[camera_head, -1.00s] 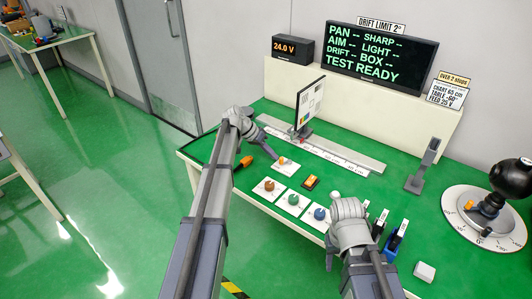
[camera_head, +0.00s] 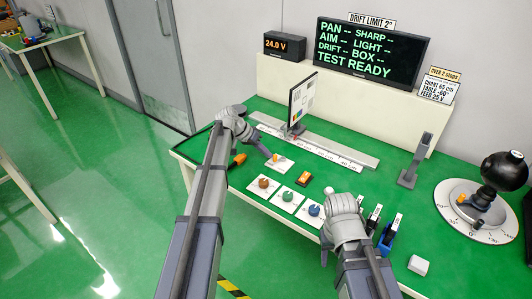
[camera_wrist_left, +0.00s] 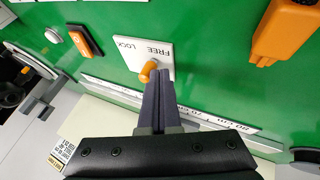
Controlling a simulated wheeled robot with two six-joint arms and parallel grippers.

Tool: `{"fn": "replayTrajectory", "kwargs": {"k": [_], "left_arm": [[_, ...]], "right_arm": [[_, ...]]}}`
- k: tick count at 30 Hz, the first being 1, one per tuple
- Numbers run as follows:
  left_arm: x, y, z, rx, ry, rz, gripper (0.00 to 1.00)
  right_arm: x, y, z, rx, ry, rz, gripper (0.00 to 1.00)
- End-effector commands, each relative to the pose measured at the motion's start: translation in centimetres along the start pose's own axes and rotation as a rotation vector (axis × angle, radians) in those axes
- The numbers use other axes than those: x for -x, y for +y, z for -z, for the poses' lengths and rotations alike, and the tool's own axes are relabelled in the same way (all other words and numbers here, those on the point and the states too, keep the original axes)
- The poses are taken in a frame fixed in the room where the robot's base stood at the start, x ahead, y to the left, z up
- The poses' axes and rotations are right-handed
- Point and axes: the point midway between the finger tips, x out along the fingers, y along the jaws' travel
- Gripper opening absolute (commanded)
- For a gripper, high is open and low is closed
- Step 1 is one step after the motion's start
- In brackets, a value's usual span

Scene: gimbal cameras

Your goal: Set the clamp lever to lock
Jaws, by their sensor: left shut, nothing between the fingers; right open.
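The clamp lever is a small orange knob (camera_wrist_left: 149,70) on a white plate (camera_wrist_left: 130,50) marked LOCK and FREE. In the left wrist view the text is upside down, with LOCK on the left and FREE on the right. The knob stands nearer the FREE side. In the head view the plate (camera_head: 284,166) lies on the green table, beyond the dials. My left gripper (camera_wrist_left: 155,80) is shut and empty, its fingertips right at the knob; I cannot tell whether they touch. It also shows in the head view (camera_head: 269,154). My right gripper (camera_head: 340,243) is open over the table's front edge, partly hidden.
Dials with brown, green and blue knobs (camera_head: 314,210) and an orange switch (camera_head: 304,179) sit nearby. An orange-handled item (camera_head: 238,160) lies left of the plate. A chart on a rail (camera_head: 302,98) stands behind. A turntable with a black ball (camera_head: 503,172) is at right.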

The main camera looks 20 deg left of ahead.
Motion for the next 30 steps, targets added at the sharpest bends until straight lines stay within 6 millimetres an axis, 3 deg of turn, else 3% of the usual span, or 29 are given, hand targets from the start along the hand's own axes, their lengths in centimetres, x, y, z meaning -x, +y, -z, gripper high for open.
{"fn": "replayTrajectory", "kwargs": {"k": [11,30], "left_arm": [[0.0,1.0,-1.0,0.114,0.061,0.06,0.0],[-0.9,4.3,-2.5,0.564,0.303,0.302,0.0]], "right_arm": [[0.0,0.0,0.0,0.0,0.0,0.0,0.5],[0.0,0.0,0.0,0.0,0.0,0.0,0.5]]}}
